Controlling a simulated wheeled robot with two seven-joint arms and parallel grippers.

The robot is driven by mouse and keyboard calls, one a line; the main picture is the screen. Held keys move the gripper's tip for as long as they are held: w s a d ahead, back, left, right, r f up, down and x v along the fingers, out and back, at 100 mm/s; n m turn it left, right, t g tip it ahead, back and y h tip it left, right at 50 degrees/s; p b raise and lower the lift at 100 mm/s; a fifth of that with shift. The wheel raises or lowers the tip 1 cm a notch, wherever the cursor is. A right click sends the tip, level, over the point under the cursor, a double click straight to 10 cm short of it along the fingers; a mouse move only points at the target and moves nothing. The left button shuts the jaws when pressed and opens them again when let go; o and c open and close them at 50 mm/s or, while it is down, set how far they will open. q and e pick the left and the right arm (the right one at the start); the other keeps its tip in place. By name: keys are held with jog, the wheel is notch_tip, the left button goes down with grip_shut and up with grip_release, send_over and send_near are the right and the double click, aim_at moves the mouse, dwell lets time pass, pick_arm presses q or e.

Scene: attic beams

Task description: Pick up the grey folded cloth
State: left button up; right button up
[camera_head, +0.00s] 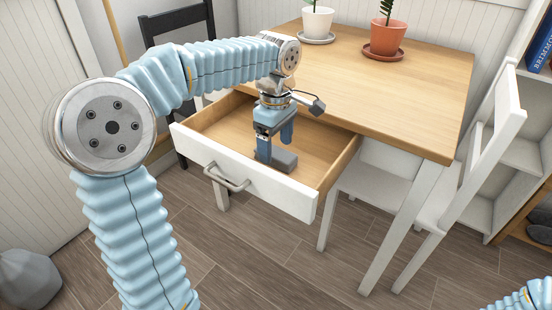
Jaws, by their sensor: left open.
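The grey folded cloth (283,161) lies in the open drawer (245,174) of the wooden table, on the drawer floor. My left gripper (275,147) points down into the drawer, directly over the cloth. Its fingers are open, one on the near left side and one on the far right side of the cloth. The gripper hides part of the cloth, and I cannot tell whether the fingers touch it. My right gripper is out of view; only a bit of the right arm shows at the bottom right corner.
The drawer's front panel with its metal handle (226,180) and its side walls surround the gripper. The tabletop (390,95) overhangs at the back right. A white potted plant (317,22) and a terracotta one (386,38) stand on it. A white chair (478,165) is at right.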

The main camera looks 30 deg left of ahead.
pick_arm(q)
jog(key=shift+f, duration=0.7)
jog(key=c, duration=1.1)
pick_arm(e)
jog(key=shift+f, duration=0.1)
pick_arm(q)
jog(key=shift+r, duration=0.1)
